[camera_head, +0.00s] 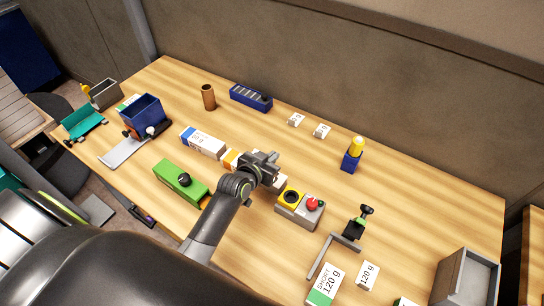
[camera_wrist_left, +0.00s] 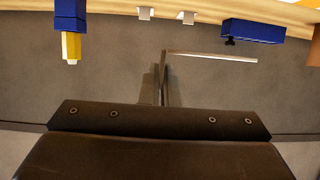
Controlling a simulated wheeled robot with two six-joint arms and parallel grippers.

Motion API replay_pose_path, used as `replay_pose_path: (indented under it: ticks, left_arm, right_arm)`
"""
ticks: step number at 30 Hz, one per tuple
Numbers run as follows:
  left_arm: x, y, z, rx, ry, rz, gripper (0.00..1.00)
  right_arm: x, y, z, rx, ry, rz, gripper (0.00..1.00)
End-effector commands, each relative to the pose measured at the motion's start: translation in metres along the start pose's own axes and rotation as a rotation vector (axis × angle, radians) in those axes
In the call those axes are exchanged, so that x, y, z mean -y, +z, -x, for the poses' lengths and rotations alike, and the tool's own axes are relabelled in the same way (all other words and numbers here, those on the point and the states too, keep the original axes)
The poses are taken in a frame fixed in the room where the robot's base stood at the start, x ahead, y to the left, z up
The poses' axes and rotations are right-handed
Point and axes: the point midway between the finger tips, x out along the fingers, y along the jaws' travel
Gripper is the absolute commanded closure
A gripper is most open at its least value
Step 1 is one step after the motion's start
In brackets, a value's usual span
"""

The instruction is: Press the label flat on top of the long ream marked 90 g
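My left gripper (camera_head: 264,165) is over a white ream with an orange end (camera_head: 231,158) in the head view and hides most of it. A white part shows at the gripper's right side. In the left wrist view my left fingers (camera_wrist_left: 160,85) are close together. A thin pale strip (camera_wrist_left: 212,56), seemingly the label edge-on, runs sideways from their tips. Another white ream with a blue end (camera_head: 203,142) lies to the left; its print is too small to read surely. Which ream is marked 90 g cannot be told. My right gripper is not in view.
A green block with a black knob (camera_head: 181,182) and a button box (camera_head: 300,206) flank my arm. A blue holder with a yellow top (camera_head: 352,158), two small white pieces (camera_head: 296,120) and a blue tray (camera_head: 250,97) stand behind. A short ream marked 120 g (camera_head: 325,286) lies in front.

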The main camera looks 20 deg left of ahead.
Motion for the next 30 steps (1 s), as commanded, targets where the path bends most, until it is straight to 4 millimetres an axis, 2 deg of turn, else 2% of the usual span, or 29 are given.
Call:
replay_pose_path:
  ticks: [9,18,30]
  left_arm:
    - [0.000,0.023,-0.010,0.000,0.001,0.001,1.00]
    - [0.000,0.049,-0.021,0.000,0.000,0.001,1.00]
    - [0.000,0.051,-0.022,-0.001,0.000,0.001,1.00]
  right_arm:
    - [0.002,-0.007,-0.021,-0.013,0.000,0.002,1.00]
    - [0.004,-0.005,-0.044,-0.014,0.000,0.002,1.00]
    - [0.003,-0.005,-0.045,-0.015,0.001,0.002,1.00]
